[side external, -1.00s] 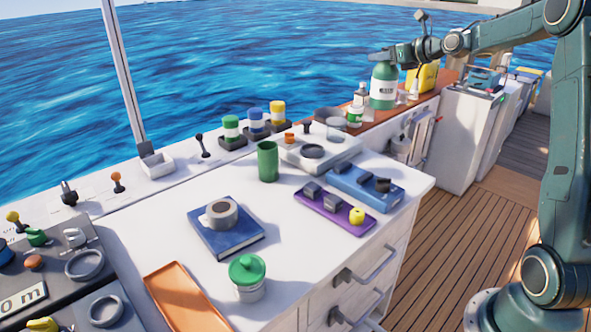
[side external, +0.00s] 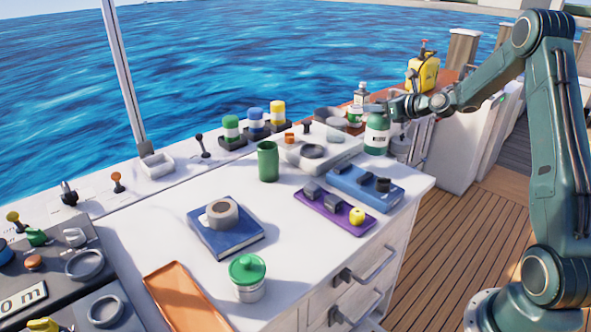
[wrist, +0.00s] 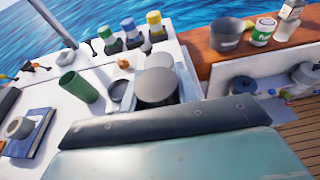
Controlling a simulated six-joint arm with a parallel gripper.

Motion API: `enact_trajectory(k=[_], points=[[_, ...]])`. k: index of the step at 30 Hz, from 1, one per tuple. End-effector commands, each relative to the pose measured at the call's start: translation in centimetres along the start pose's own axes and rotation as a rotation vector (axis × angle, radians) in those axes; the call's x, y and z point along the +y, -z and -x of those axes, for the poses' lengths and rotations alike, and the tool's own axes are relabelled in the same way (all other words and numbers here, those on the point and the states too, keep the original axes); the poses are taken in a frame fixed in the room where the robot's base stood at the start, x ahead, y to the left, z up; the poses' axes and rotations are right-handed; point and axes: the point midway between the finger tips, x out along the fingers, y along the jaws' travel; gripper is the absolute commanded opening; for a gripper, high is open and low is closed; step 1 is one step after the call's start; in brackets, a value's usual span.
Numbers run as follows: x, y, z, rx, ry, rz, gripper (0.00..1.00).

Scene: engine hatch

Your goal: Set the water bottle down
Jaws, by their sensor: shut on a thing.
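The water bottle (side external: 376,139) is green with a white label and a dark cap. It hangs upright from my gripper (side external: 378,109) in the side view, at the back right corner of the white counter (side external: 300,245). My gripper is shut on it near the top. I cannot tell whether its base touches the counter. In the wrist view a round grey disc (wrist: 157,87), apparently the bottle's cap, shows just beyond the dark edge of my gripper, and the bottle's body is hidden.
A blue tray (side external: 365,188) and a grey stove (side external: 325,150) lie left of the bottle. A purple tray (side external: 335,212), a green cup (side external: 268,162) and a mug on a blue book (side external: 225,238) stand farther left. A yellow container (side external: 422,74) stands on the wooden ledge behind.

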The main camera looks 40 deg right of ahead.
Motion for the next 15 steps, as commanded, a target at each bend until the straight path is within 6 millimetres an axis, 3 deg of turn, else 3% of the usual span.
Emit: enact_trajectory(k=[15], points=[[-0.1, 2.2, -0.7, -0.002, 0.001, -0.002, 0.00]])
